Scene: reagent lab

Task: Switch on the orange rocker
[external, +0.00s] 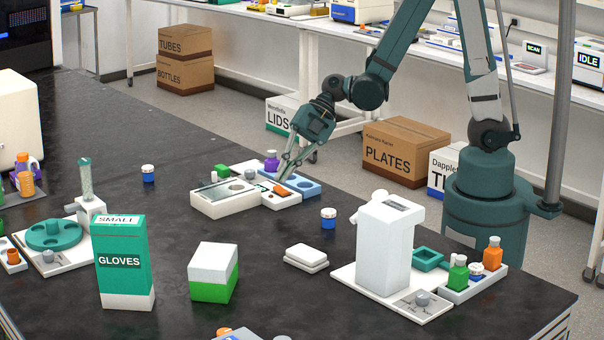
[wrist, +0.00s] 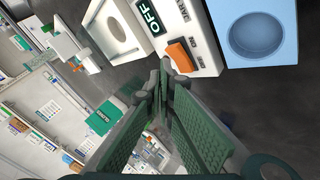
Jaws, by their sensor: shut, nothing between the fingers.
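The orange rocker (wrist: 182,54) is set in a white switch box (wrist: 208,60) in the wrist view, with a dark-green display reading OFF (wrist: 150,16) beside it and small ON and OFF marks. In the external view the rocker (external: 282,190) is a small orange spot on the white box near the table's far edge. My gripper (external: 281,177) points down just above the box. In the wrist view my gripper's (wrist: 166,74) fingertips are together and empty, right beside the rocker's near end. I cannot tell whether they touch it.
A white unit with a round recess (external: 223,200) adjoins the switch box on the left. A blue-and-white jar (external: 328,218) is in front.

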